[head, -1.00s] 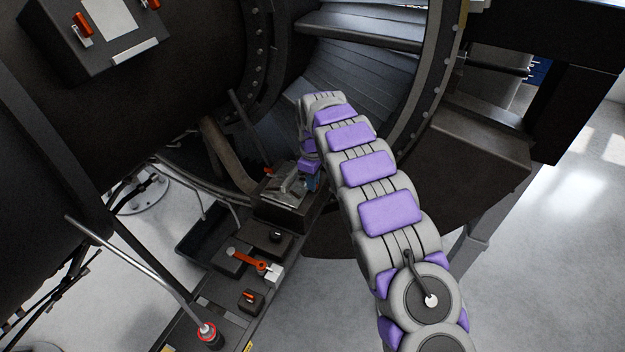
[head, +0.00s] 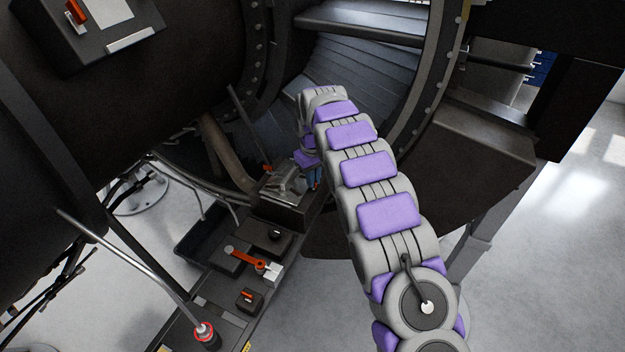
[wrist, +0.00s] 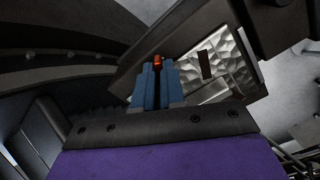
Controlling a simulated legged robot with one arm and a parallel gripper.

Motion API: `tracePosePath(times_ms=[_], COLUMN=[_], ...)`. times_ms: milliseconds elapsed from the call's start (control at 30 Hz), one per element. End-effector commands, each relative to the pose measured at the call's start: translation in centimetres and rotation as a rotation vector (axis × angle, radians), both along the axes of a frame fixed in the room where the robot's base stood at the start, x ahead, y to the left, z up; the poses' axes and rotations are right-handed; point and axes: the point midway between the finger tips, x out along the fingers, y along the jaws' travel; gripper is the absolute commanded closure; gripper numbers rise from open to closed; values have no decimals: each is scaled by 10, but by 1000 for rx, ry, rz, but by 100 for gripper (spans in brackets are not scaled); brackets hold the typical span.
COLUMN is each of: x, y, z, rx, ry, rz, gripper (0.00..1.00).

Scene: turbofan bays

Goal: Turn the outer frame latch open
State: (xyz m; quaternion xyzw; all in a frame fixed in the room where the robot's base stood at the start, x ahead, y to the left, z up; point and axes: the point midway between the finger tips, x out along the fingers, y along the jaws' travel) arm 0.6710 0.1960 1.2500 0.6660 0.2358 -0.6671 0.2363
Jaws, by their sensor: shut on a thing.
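My gripper (wrist: 157,88) has two blue fingers, shut on a small red-orange latch (wrist: 157,61) whose tip shows between them in the wrist view. In the head view the blue fingers (head: 314,178) show only partly beneath my purple and grey arm, at the right side of a dark block with a metal plate. The gripped latch cannot be made out in the head view, and its angle is unclear.
The embossed metal plate (wrist: 218,65) lies just beside the fingers. A bench (head: 215,300) with a red lever (head: 245,257) and a red-collared rod (head: 204,333) stands at lower left. A curved engine frame (head: 432,80) rises behind my arm. Floor at right is clear.

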Motion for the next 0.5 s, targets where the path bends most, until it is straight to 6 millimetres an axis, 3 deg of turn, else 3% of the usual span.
tracePosePath(times_ms=[500], x=[0], y=[2], z=[2], rx=[2], ry=[-6], rz=[-487], gripper=[100])
